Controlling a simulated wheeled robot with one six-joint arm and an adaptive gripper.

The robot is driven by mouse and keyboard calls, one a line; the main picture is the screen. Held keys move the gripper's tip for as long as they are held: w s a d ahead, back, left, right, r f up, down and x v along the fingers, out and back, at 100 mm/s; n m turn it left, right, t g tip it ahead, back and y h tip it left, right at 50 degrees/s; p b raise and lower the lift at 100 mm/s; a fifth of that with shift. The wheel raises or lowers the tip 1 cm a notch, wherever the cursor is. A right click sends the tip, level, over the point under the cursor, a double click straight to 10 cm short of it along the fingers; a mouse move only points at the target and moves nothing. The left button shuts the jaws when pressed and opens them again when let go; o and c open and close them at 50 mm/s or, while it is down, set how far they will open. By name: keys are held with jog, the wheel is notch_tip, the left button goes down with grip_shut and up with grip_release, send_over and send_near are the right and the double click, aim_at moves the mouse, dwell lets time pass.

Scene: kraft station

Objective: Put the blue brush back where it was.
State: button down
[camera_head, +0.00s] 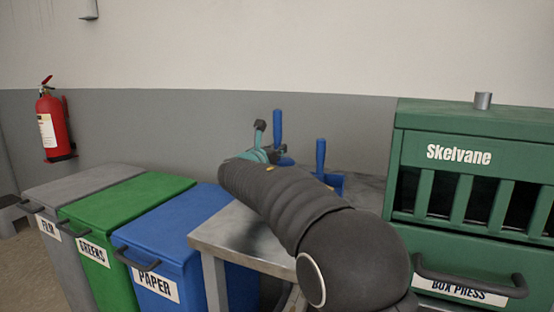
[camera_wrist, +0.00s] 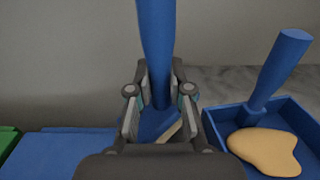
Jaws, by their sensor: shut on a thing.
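A blue brush (camera_head: 278,125) stands with its handle upright in my gripper (camera_head: 272,152). In the wrist view the jaws (camera_wrist: 160,105) are shut around the lower part of the blue brush's handle (camera_wrist: 156,45), and a blue base with a pale edge shows below them. Whether its underside touches anything is hidden. To the right is a blue tray (camera_wrist: 212,128) with a second upright blue handle (camera_wrist: 275,65) and a flat tan patch (camera_wrist: 265,150) inside. That handle also shows in the head view (camera_head: 320,155), beyond my arm.
A grey metal table (camera_head: 215,238) lies under my arm, which hides much of its top. Left are a blue PAPER bin (camera_head: 185,240), a green GREENS bin (camera_head: 120,210) and a grey FILM bin (camera_head: 80,190). A green box press (camera_head: 470,190) stands right. The wall is behind.

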jog(key=shift+f, duration=1.05)
jog(key=shift+f, duration=0.2)
jog(key=c, duration=1.1)
grip_release()
jog(key=shift+r, duration=0.3)
jog(key=b+v, duration=0.1)
jog(key=v, duration=1.1)
